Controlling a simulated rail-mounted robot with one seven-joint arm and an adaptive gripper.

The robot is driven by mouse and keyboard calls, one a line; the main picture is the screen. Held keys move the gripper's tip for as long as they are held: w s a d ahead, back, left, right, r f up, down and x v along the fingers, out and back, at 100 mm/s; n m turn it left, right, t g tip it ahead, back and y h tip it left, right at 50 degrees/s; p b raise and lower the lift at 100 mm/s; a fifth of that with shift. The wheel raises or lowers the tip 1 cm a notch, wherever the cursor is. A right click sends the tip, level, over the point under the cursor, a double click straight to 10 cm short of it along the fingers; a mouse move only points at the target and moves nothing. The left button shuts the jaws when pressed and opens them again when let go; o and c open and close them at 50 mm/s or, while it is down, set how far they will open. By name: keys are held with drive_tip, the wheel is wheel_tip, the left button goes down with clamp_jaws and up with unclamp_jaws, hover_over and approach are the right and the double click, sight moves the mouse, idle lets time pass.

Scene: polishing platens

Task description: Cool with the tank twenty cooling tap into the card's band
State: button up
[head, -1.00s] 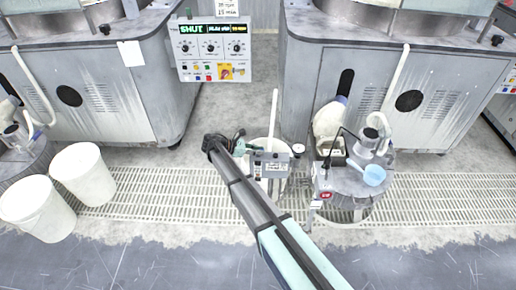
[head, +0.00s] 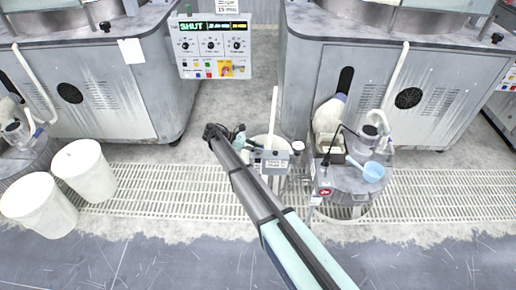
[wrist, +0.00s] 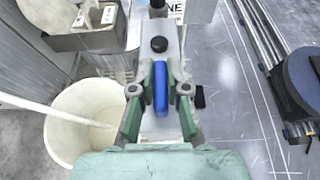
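In the wrist view a blue lever (wrist: 160,90) stands on a grey bar with a black knob (wrist: 159,44). I take it to be the cooling tap's handle. My gripper (wrist: 161,80) is open, its green fingers on either side of the lever; contact is unclear. In the head view my gripper (head: 238,135) is beside a small grey box with a white card (head: 272,162), too small to read. The tank (head: 352,182), with a red label, stands right of it. A partly cut-off card (wrist: 173,8) shows "NE" in the wrist view.
A white bucket (wrist: 60,128) with a pale rod is left of my gripper in the wrist view. In the head view, a control panel (head: 212,47) reads "SHUT". Two white bins (head: 38,205) stand at left. A blue scoop (head: 373,172) lies on the tank.

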drive_tip(key=o, duration=0.4)
drive_tip(key=shift+c, duration=0.2)
drive_tip(key=v, duration=1.2)
drive_tip(key=shift+a, duration=0.1)
